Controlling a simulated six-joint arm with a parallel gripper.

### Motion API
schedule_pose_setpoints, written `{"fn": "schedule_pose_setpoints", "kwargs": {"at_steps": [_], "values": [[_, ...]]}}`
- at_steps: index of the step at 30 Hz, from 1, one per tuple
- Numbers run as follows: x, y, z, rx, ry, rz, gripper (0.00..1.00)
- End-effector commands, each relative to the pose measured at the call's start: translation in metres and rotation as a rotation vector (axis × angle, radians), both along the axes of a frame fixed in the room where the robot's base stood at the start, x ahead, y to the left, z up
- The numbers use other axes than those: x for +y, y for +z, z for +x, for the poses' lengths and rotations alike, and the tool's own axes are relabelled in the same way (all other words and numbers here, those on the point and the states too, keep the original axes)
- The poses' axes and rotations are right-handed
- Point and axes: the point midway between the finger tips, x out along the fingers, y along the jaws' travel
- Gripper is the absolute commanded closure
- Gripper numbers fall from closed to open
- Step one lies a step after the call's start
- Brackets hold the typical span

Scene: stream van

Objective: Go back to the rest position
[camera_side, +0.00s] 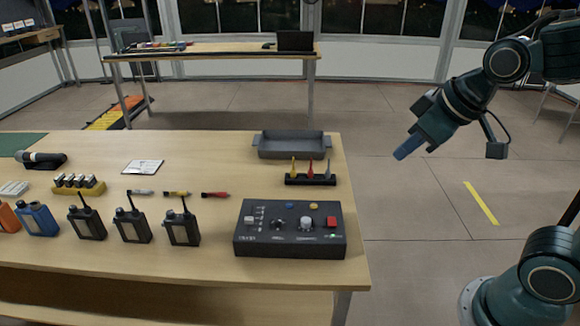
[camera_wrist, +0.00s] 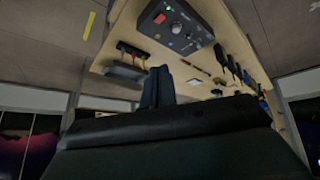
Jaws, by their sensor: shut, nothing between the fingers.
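My gripper (camera_side: 408,147) is shut and empty. It hangs in the air to the right of the wooden table (camera_side: 200,265), above the open floor, with its fingers pointing down and to the left. In the wrist view my shut fingers (camera_wrist: 157,88) stand upright in the middle of the picture, and the table is tilted beyond them. My gripper touches nothing in the side view.
A black control box (camera_side: 290,245), a grey tray (camera_side: 291,147) and a rack of screwdrivers (camera_side: 310,179) stand at the table's right end. Several radios (camera_side: 132,226) stand further left. Another table (camera_side: 220,50) is behind. The floor right of the table is clear.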

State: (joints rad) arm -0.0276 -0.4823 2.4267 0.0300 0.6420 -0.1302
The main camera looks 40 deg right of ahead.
Motion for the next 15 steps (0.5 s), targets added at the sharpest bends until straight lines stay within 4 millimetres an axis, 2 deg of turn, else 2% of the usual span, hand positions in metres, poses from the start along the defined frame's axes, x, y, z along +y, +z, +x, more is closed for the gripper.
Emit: {"fn": "schedule_pose_setpoints", "kwargs": {"at_steps": [3,7,12,15], "values": [[-0.001,0.004,-0.029,0.014,-0.038,0.027,1.0],[-0.001,0.005,-0.056,0.036,-0.074,0.052,1.0],[-0.001,0.004,-0.078,0.055,-0.103,0.07,1.0],[-0.001,0.003,-0.084,0.062,-0.111,0.076,1.0]]}}
